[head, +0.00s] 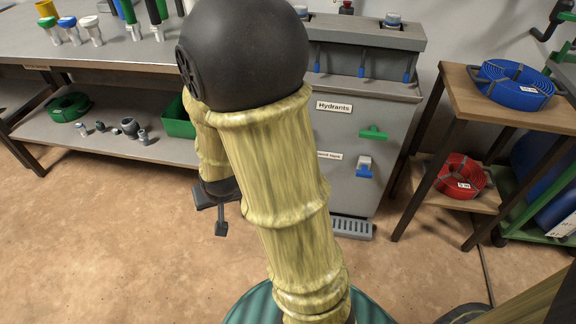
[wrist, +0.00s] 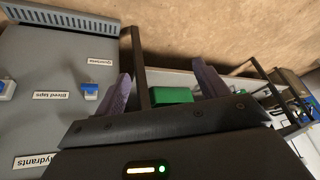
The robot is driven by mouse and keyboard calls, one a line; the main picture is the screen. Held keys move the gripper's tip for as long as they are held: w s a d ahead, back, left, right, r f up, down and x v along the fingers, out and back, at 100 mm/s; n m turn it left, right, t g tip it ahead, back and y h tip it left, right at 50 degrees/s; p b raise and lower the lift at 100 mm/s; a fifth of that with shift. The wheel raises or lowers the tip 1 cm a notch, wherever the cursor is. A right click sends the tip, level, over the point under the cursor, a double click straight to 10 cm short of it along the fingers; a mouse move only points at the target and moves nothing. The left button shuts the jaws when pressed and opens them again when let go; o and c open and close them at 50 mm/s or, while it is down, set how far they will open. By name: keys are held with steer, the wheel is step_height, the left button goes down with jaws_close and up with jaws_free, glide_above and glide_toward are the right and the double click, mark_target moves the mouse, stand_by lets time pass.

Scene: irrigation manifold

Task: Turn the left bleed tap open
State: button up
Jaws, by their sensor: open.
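The left bleed tap (wrist: 90,91), small with a blue handle and pale body, is on the grey cabinet front in the upside-down wrist view. It lies beside the "Bleed taps" label, just left of one finger. My arm hides it in the head view. The right bleed tap (head: 364,167), with a blue lever, shows in the head view and at the wrist view's left edge (wrist: 7,89). My gripper (wrist: 164,78) is open and empty, apart from both taps. In the head view its dark fingers (head: 214,212) hang low, left of the cabinet.
A green hydrant handle (head: 373,132) sits above the right bleed tap. A drain grate (head: 352,228) is at the cabinet's foot. A workbench (head: 120,52) with fittings stands left, a green bin (wrist: 171,96) on its shelf. A wooden rack (head: 505,115) with hose coils stands right. Floor in front is open.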

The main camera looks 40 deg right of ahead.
steer(key=w+d+f+m+t+h+b, duration=0.3)
steer(key=w+d+f+m+h+b, duration=0.15)
steer(key=d+f, duration=0.6)
steer(key=s+d+f+m+t+h+b, duration=0.2)
steer(key=d+f+h+b, duration=0.3)
steer(key=h, duration=0.4)
steer(key=shift+s+d+f+t, duration=0.7)
steer(key=shift+s+d+f, duration=0.15)
steer(key=shift+d, duration=0.35)
steer(key=shift+w+d, duration=0.1)
